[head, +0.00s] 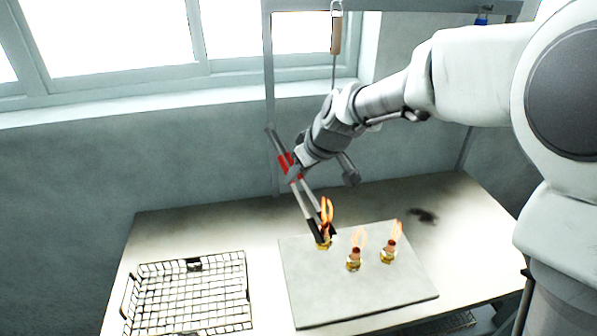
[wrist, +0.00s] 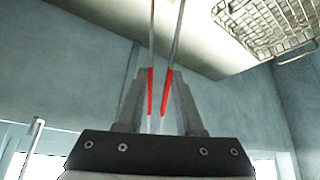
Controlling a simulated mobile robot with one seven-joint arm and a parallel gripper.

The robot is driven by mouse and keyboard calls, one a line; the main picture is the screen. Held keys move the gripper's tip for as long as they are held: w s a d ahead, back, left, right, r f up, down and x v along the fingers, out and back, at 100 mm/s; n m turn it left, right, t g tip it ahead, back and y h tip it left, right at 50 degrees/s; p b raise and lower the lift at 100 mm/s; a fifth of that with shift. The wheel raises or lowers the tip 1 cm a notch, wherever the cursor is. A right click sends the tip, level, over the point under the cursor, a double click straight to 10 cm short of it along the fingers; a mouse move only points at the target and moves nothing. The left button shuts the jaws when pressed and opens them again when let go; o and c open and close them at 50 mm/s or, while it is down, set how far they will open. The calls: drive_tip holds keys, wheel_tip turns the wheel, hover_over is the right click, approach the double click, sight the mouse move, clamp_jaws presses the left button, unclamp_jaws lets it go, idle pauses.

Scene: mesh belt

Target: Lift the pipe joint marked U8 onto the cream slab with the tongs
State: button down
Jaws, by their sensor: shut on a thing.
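My gripper (head: 290,166) is shut on the red-gripped handles of the tongs (head: 308,208). In the wrist view the tongs (wrist: 166,45) run up and away between my fingers. The tongs slope down to the pale slab (head: 335,297), their dark tips at the back left pipe joint (head: 324,244). I cannot tell whether the tips clamp it or whether it touches the slab. Two more brass pipe joints stand on the slab, one at the middle (head: 354,264) and one to the right (head: 388,255). The U8 mark is not readable on any.
A black wire basket (head: 247,285) lies on the table left of the slab and looks empty. It also shows in the wrist view (wrist: 262,30). A dark smudge (head: 423,215) marks the table behind the slab. A wooden-handled tool (head: 336,35) hangs from the frame above.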

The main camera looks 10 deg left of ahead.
wheel_tip(320, 180, down, 9)
drive_tip(key=b, duration=0.5)
drive_tip(key=shift+r, duration=0.1)
drive_tip(key=c, duration=0.9)
unclamp_jaws()
wheel_tip(320, 180, up, 10)
drive_tip(key=p, duration=0.5)
